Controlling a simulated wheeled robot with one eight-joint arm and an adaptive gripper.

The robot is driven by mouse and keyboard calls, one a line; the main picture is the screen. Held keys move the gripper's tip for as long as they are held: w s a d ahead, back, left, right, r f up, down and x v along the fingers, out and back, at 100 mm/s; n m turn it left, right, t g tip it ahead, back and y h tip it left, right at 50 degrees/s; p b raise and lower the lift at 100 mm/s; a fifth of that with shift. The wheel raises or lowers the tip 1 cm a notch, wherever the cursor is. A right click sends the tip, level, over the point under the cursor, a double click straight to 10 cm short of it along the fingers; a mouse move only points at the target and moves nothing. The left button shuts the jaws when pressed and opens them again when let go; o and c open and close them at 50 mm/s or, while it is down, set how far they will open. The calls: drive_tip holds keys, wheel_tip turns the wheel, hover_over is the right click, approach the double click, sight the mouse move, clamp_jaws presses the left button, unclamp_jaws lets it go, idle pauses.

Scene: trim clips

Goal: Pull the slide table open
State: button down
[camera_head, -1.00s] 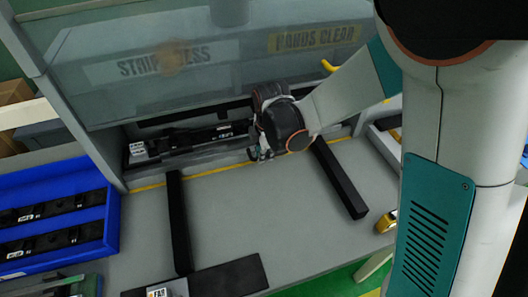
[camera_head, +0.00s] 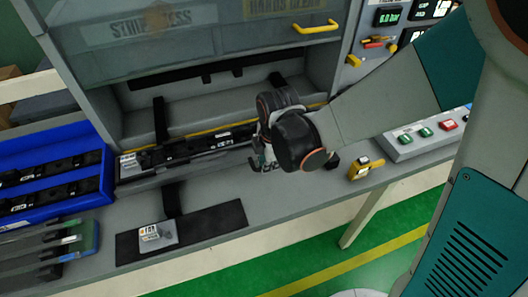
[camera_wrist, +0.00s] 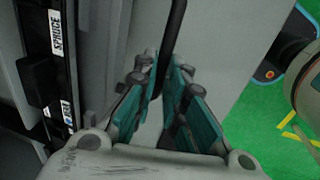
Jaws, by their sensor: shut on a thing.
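The slide table (camera_head: 188,166) is a grey plate carrying a long black trim fixture (camera_head: 185,147) with small labels. It sits forward of the press opening, over black rails (camera_head: 172,198) on the bench. My gripper (camera_head: 262,163) is at its right front in the head view. In the wrist view my gripper (camera_wrist: 160,75) has its teal-padded fingers closed around a thin black handle bar (camera_wrist: 173,35). My wrist hides the table's right end in the head view.
A clear press guard with a yellow handle (camera_head: 317,27) stands raised behind. A blue bin (camera_head: 50,190) is at the left. A black mat with a small grey block (camera_head: 157,236) lies in front. A yellow tool (camera_head: 365,168) and a button panel (camera_head: 430,132) are at the right.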

drive_tip(key=shift+s+d, duration=0.3)
drive_tip(key=shift+s, duration=0.55)
drive_tip(key=c, duration=1.7)
unclamp_jaws()
drive_tip(key=shift+o, duration=0.2)
wheel_tip(320, 180, up, 8)
drive_tip(key=s, duration=0.1)
drive_tip(key=shift+s+d, duration=0.15)
drive_tip(key=shift+s, duration=0.1)
drive_tip(key=shift+f, duration=0.1)
